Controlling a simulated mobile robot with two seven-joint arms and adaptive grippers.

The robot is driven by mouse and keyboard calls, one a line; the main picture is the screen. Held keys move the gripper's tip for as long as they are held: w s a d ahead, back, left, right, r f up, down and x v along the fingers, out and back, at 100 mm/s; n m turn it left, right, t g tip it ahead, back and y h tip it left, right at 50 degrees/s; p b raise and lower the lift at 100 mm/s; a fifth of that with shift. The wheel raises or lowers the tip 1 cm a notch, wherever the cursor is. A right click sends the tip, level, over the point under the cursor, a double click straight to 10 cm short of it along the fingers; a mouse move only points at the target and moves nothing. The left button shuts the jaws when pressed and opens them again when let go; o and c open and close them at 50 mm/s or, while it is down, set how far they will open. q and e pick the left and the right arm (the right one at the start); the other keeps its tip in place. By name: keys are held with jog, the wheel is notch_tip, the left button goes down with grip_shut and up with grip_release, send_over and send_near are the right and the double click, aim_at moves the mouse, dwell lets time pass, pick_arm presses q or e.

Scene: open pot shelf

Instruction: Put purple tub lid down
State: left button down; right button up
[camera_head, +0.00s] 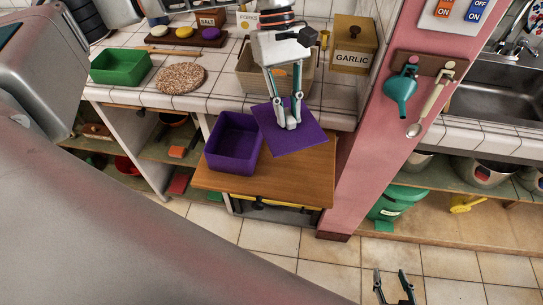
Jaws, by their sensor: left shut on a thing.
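The purple lid (309,138) is a flat square panel. My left gripper (287,122) is shut on it from above, with its fingers near the lid's middle. The lid is turned at an angle over the wooden board, just right of the open purple tub (228,165). Its left corner comes close to the tub's right rim; I cannot tell whether they touch, or whether the lid rests on anything. The tub stands on the wooden board (285,178), and its inside looks empty. My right gripper (393,284) is open and empty at the bottom edge, over the floor.
A tiled counter (220,90) runs behind the board. It carries a green tub (120,67), a round trivet (181,77), a beige bin (250,78) and a garlic box (354,45). A pink pillar (372,130) stands close right of the board. The board's front right is bare.

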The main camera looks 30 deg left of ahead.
pick_arm(q)
jog(key=d+r+n+t, duration=0.1)
jog(key=r+n, duration=0.1)
jog(key=n, duration=0.1)
jog(key=d+r+n+t, duration=0.1)
jog(key=r+n, duration=0.1)
jog(key=n, duration=0.1)
jog(key=w+d+r+n+t+h+b, duration=0.1)
jog(key=n, duration=0.2)
jog(key=shift+w+d+r+n+t, duration=0.1)
jog(key=shift+r+n+t, duration=0.2)
jog(key=shift+r+n, duration=0.1)
jog(key=shift+w+d+r+n+t, duration=0.1)
jog(key=shift+r+n+t, duration=0.35)
jog(key=shift+n, duration=0.35)
send_near(306, 161)
jog(key=shift+w+d, duration=0.25)
jog(key=shift+d, duration=0.65)
notch_tip(306, 161, down, 4)
jog(key=shift+r, duration=0.2)
jog(key=shift+f, duration=0.35)
jog(key=shift+f+b, duration=0.15)
jog(key=shift+b, duration=0.15)
jog(key=c, duration=2)
grip_release()
jog(key=shift+o, duration=0.2)
